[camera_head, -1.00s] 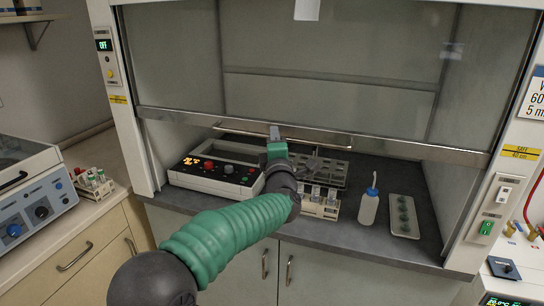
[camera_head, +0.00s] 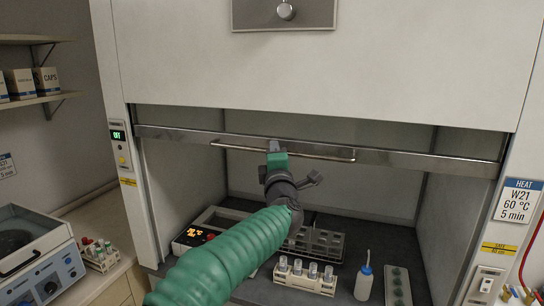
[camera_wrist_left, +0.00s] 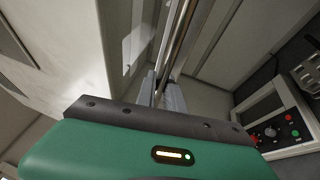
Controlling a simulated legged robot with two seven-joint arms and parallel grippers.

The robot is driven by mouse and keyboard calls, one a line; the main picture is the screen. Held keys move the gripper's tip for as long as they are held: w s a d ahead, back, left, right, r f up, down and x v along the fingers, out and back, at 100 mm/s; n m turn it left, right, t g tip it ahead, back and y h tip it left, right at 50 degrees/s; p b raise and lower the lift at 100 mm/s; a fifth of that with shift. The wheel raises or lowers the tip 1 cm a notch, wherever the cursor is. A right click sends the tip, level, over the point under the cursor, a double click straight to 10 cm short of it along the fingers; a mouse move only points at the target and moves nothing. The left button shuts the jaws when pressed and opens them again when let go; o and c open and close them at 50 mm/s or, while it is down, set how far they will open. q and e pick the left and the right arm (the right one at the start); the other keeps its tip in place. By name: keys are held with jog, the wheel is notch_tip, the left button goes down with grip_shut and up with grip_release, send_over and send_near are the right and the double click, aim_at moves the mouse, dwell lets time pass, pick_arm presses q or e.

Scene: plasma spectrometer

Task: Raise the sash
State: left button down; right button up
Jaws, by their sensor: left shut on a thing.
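The sash's metal bottom rail (camera_head: 400,160) spans the fume hood opening, with its glass mostly hidden behind the white upper panel. A long bar handle (camera_head: 322,154) runs along the rail. My left gripper (camera_head: 275,147) is shut on the handle, left of its middle. The left wrist view shows the gripper's fingers (camera_wrist_left: 163,92) closed around the bar (camera_wrist_left: 180,40). The opening below the rail is tall. My right gripper is in neither view.
Inside the hood stand a control box (camera_head: 190,237), a dark rack (camera_head: 325,242), a vial rack (camera_head: 305,278), a wash bottle (camera_head: 364,280) and a tray (camera_head: 398,285). Outside at left are a tube rack (camera_head: 97,255) and a benchtop device (camera_head: 35,260).

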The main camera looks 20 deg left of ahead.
pick_arm(q)
jog(key=shift+d+r, duration=0.1)
jog(key=shift+d, duration=0.15)
